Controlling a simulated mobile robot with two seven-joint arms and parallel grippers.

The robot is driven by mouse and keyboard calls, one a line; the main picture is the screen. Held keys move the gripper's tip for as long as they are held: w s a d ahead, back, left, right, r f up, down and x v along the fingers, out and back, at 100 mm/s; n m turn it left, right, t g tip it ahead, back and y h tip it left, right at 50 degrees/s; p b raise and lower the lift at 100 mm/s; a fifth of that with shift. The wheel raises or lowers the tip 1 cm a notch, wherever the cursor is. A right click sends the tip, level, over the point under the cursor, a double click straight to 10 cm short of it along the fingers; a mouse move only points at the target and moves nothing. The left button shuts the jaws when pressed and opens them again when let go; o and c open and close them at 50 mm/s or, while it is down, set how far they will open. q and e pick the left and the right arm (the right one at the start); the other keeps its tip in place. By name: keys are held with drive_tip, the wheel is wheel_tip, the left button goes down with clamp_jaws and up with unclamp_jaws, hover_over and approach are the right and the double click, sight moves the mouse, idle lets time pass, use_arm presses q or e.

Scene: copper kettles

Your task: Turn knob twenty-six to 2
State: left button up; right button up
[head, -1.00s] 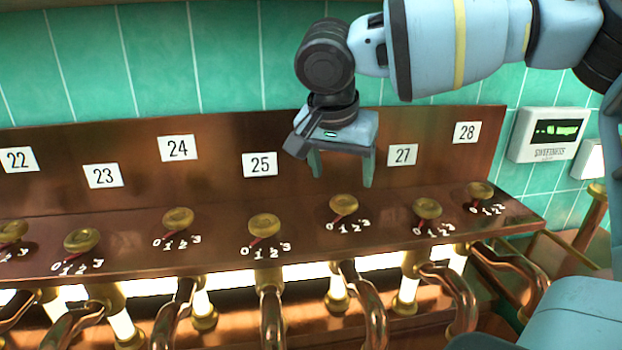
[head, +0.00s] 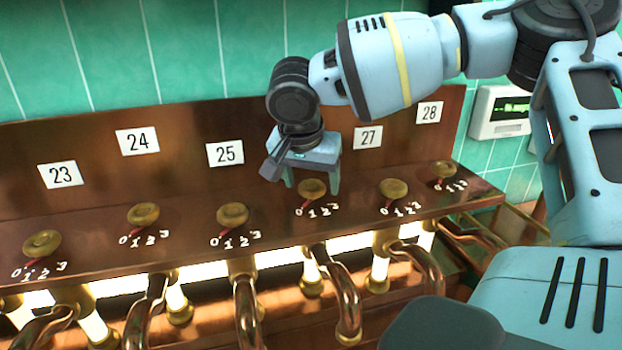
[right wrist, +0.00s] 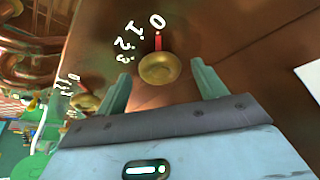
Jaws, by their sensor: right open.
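Knob twenty-six (head: 312,187) is a round brass knob on the copper panel, between the knobs under labels 25 and 27. Its own number label is hidden behind my right arm. Its red pointer is at 0, which shows clearly in the right wrist view, where the knob (right wrist: 159,69) has the marks 0, 1, 2, 3 beside it. My right gripper (head: 310,184) is open, pointing down at this knob. Its fingers stand on either side of the knob, with gaps visible in the right wrist view. My left gripper is not in view.
Knob twenty-five (head: 232,215) and knob twenty-seven (head: 394,189) stand on either side, clear of the fingers. Copper pipes (head: 343,295) and glowing tubes run below the panel edge. A white display box (head: 498,112) hangs on the green tiled wall.

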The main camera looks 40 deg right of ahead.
drive_tip(key=shift+f, duration=0.15)
drive_tip(key=shift+c, duration=0.4)
drive_tip(key=c, duration=0.9)
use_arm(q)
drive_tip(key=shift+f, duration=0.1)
